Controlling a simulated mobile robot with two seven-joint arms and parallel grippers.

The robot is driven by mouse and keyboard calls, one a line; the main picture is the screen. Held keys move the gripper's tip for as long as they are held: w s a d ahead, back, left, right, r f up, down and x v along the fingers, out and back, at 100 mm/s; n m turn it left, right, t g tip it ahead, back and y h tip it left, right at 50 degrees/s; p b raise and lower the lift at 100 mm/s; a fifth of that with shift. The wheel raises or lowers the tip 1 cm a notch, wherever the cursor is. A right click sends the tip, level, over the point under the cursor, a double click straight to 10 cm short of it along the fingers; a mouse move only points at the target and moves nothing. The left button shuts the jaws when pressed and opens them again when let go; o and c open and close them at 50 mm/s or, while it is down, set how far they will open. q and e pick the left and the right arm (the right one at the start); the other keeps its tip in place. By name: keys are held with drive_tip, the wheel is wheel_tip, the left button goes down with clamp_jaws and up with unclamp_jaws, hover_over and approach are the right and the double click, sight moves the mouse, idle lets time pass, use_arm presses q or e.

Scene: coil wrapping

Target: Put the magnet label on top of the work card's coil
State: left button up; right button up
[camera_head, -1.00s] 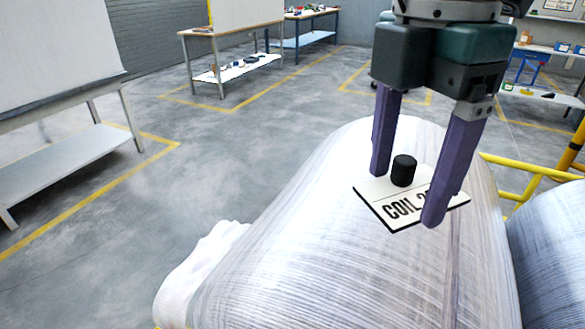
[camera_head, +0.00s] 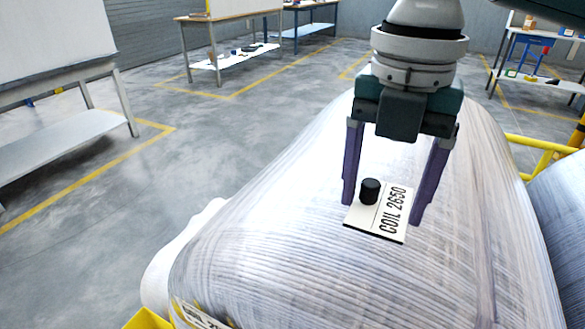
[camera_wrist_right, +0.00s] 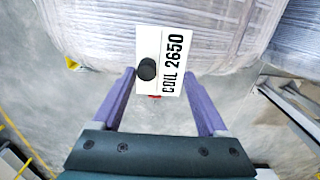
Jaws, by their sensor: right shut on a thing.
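The magnet label (camera_head: 376,222) is a flat white plate marked COIL 2650 with a black round knob (camera_head: 370,190). My right gripper (camera_head: 384,211) is shut on it, one finger at each side edge. The label also shows at the fingertips in the right wrist view (camera_wrist_right: 178,45). It is over the top of a large coil (camera_head: 290,235) wrapped in clear film, which shows in the right wrist view too (camera_wrist_right: 100,25). I cannot tell whether the label touches the film. My left gripper is not in view.
Another wrapped coil (camera_head: 562,225) stands close on the right, with a yellow rail (camera_head: 535,143) behind. A yellow part (camera_head: 148,320) and a small printed tag (camera_head: 200,316) are at the near lower left. Workbenches (camera_head: 235,28) stand behind; the grey floor at left is clear.

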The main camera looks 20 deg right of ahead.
sight(366, 263)
wheel_tip(366, 263, down, 8)
drive_tip(key=shift+r+b, duration=0.15)
drive_tip(key=shift+b, duration=0.35)
drive_tip(key=shift+f, duration=0.4)
drive_tip(key=o, duration=1.3)
drive_tip(key=shift+f, duration=0.1)
